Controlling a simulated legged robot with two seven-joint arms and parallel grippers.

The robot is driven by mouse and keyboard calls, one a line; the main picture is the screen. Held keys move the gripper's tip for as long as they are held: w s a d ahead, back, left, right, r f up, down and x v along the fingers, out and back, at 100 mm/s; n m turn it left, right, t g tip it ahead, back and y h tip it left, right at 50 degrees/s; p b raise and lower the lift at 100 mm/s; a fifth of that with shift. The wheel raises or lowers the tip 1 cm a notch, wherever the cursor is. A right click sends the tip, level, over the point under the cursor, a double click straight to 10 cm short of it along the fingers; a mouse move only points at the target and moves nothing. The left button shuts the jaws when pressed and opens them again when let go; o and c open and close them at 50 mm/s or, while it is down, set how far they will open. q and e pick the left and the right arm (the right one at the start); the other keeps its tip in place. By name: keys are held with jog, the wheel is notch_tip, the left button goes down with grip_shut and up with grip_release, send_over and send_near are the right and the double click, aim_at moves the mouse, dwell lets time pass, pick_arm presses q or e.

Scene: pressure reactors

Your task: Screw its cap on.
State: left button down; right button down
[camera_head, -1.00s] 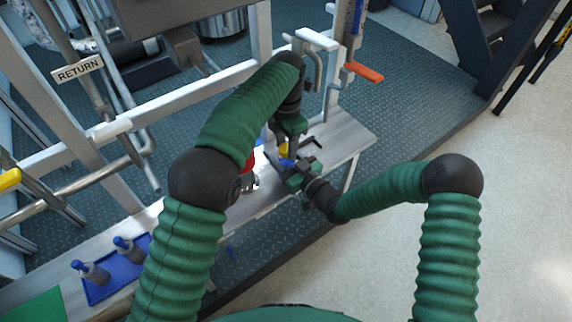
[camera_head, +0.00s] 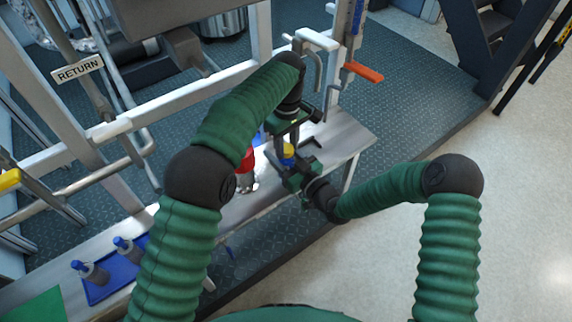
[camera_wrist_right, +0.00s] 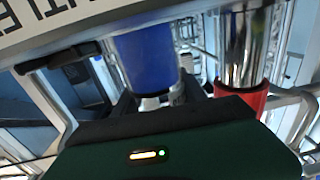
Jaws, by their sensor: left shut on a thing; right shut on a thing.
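My left gripper (camera_head: 282,143) reaches down from above, over the bench. A small yellow piece (camera_head: 288,149) with blue just under it (camera_head: 287,160) shows beside its fingers. My right gripper (camera_head: 284,163) comes in from the right, just below the left one, and is shut at this blue and yellow object. The fingers and arms hide most of it, so I cannot tell cap from bottle.
A red and silver vessel (camera_head: 245,170) stands left of the grippers; its silver body (camera_wrist_right: 245,50) is close in the right wrist view. A blue tray (camera_head: 103,292) holds blue-capped bottles (camera_head: 128,248). Metal rails and pipes stand behind the bench (camera_head: 345,135).

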pick_arm(q)
jog(key=m, duration=0.6)
jog(key=shift+w+a+m, duration=0.1)
jog(key=shift+w+m, duration=0.1)
jog(key=shift+m, duration=0.1)
pick_arm(e)
jog(key=shift+s+a, duration=0.1)
pick_arm(q)
jog(key=m, duration=0.9)
jog(key=shift+m, duration=0.3)
jog(key=m, duration=0.9)
jog(key=shift+m, duration=0.3)
jog(key=m, duration=0.3)
pick_arm(e)
jog(key=shift+s+a, duration=0.1)
pick_arm(q)
jog(key=m, duration=0.4)
jog(key=shift+m, duration=0.3)
jog(key=c, duration=1.2)
grip_release()
jog(key=shift+o, duration=1.3)
jog(key=shift+s, duration=0.1)
